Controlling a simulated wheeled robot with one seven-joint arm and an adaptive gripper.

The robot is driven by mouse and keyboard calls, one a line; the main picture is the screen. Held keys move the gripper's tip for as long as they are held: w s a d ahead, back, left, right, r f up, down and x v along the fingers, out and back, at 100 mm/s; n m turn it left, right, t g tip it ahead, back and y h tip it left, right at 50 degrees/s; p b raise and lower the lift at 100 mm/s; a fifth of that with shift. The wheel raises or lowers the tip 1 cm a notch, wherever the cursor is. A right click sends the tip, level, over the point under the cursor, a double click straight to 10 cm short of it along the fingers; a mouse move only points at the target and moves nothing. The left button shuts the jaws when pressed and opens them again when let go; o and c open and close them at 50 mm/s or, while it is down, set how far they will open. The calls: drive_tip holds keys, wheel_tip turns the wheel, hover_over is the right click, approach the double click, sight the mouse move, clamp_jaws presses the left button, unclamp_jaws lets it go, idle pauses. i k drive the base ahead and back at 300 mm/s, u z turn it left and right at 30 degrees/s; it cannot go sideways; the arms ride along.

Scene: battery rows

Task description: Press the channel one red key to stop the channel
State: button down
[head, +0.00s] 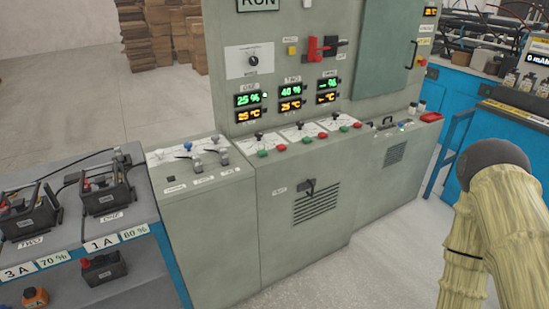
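The grey-green control cabinet (226,88) stands in the middle with a sloping ledge of keys. The channel one red key (283,148) is on the left of this ledge, right of a green key (263,154) and below a dark knob (259,134). The channel one display (248,100) above is lit, with 25 % in green over 25 °C in orange. Whether the red key is pressed in is too small to tell. My arm (500,220) shows at the right, well away from the keys. My gripper is outside the view.
Channel two has its red key (322,135) close by, and channel three's red key (357,125) is farther right. A red-handled switch (316,48) sits above the displays. A shelf with batteries (104,193) stands at left. Floor in front of the cabinet (370,250) is clear.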

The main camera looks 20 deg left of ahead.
sight(280, 146)
drive_tip(key=u, duration=0.9)
drive_tip(key=i, duration=0.5)
drive_tip(key=z, duration=0.05)
